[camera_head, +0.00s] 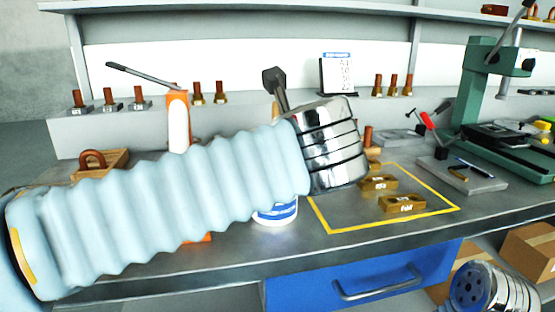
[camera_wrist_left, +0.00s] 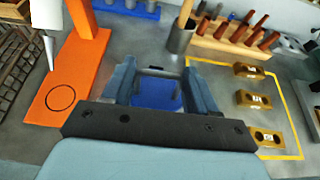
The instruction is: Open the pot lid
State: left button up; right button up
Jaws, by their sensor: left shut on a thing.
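The pot (camera_head: 275,213) is white with blue bands and stands on the grey bench. My left arm hides most of it in the head view. In the left wrist view a blue surface (camera_wrist_left: 158,100), which looks like the pot's lid, shows between the fingers of my left gripper (camera_wrist_left: 158,74). The gripper is shut on it or on its handle; the exact contact is hard to see. In the head view the left fingers are hidden behind my arm. Part of my right arm shows at the lower right; its gripper is out of view.
An orange stand (camera_wrist_left: 62,85) is left of the gripper. A yellow outline (camera_head: 385,222) with brass blocks (camera_head: 403,204) lies to the right. A green press (camera_head: 480,85) stands farther right. A blue drawer (camera_head: 360,278) is below the bench edge.

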pick_arm(q)
jog(key=shift+w+a+r+g+h, duration=0.2)
jog(key=shift+w+r+g, duration=0.15)
jog(key=shift+g, duration=0.25)
jog(key=shift+w+a+r+g+h, duration=0.2)
jog(key=shift+w+g, duration=0.15)
jog(key=shift+g, duration=0.25)
